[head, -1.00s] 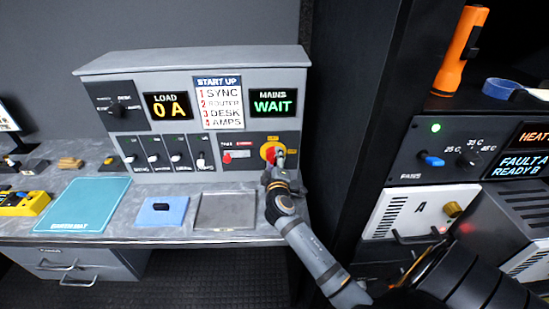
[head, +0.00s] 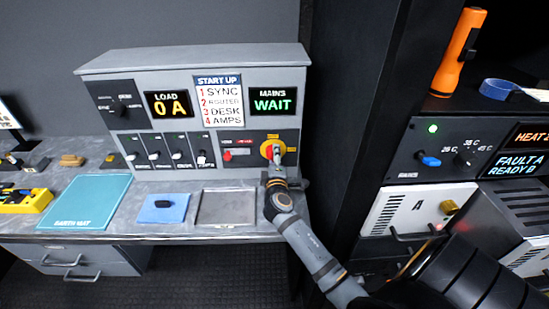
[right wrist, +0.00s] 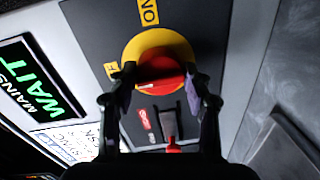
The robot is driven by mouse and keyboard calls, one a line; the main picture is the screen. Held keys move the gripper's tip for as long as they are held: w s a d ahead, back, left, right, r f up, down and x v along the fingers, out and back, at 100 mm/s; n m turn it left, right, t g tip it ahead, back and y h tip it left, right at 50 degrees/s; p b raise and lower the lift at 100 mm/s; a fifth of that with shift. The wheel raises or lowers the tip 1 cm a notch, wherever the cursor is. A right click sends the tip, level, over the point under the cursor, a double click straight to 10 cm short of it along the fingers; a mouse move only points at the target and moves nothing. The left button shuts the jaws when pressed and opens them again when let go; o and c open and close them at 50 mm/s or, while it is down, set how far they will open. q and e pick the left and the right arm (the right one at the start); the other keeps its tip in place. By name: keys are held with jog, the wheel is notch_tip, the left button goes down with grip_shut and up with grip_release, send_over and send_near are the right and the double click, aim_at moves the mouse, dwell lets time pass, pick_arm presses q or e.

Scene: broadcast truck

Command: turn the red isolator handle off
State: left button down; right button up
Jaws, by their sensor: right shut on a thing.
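The red isolator handle (head: 268,151) sits on a round yellow plate at the lower right of the grey panel. In the right wrist view the red handle (right wrist: 160,68) lies roughly crosswise, slightly tilted, on the yellow plate (right wrist: 150,40). An ON label is above it and a partly hidden label is at its left. My right gripper (right wrist: 160,82) is shut on the handle, with one finger at each side. In the head view my right gripper (head: 277,160) covers part of the handle. My left gripper is not in view.
The MAINS display (head: 273,101) reads WAIT and the LOAD display (head: 168,104) reads 0 A. A smaller red switch (head: 227,155) is left of the handle. A grey tray (head: 226,208) lies on the desk below. A black rack wall (head: 345,130) stands close at the right.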

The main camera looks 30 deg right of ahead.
jog(key=shift+r, duration=0.2)
jog(key=o, duration=1.1)
jog(key=shift+f, duration=0.1)
jog(key=v, duration=1.2)
jog(key=shift+d, duration=0.1)
